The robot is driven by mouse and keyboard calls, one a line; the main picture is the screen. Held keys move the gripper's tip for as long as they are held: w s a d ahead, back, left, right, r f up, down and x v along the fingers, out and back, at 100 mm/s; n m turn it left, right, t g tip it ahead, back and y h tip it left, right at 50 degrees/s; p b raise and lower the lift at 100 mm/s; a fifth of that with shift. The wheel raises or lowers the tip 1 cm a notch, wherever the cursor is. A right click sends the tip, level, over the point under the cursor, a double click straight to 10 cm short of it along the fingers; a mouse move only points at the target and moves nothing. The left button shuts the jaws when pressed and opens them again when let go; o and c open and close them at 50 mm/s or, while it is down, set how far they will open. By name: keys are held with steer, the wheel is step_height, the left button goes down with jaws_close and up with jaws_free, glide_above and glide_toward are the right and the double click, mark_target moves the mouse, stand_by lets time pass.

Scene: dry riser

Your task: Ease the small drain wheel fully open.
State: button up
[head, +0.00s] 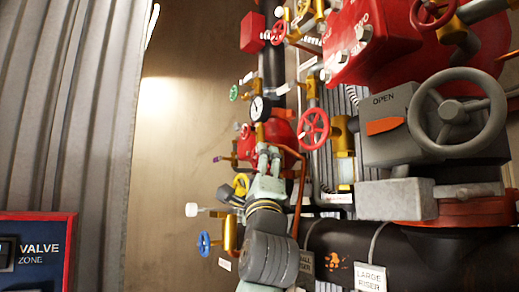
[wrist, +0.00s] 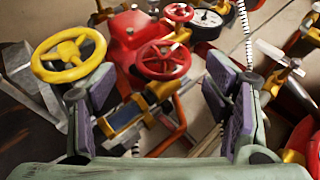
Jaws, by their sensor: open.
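Several small handwheels show, and no readable label tells which is the drain wheel. My gripper (wrist: 162,88) is open and empty, its purple-padded fingers spread wide in the wrist view. A red handwheel (wrist: 163,60) on a brass stem appears between the fingers, ahead of them and apart from them. A yellow handwheel (wrist: 68,55) is left of the left finger. In the head view my gripper (head: 269,154) points up in front of the red fittings, just right of the yellow wheel (head: 240,184). A blue wheel (head: 204,243) is lower left.
A pressure gauge (head: 258,108) and a copper pipe (head: 303,180) are close to my gripper. A larger red wheel (head: 314,128) is to the right. A grey valve box (head: 395,125) with a big wheel (head: 457,112) fills the right.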

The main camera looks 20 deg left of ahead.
steer(key=p+x, duration=0.1)
steer(key=x, duration=0.3)
steer(key=shift+s+r, duration=0.2)
steer(key=shift+w+r, duration=0.1)
steer(key=shift+w, duration=0.2)
steer(key=c, duration=1.2)
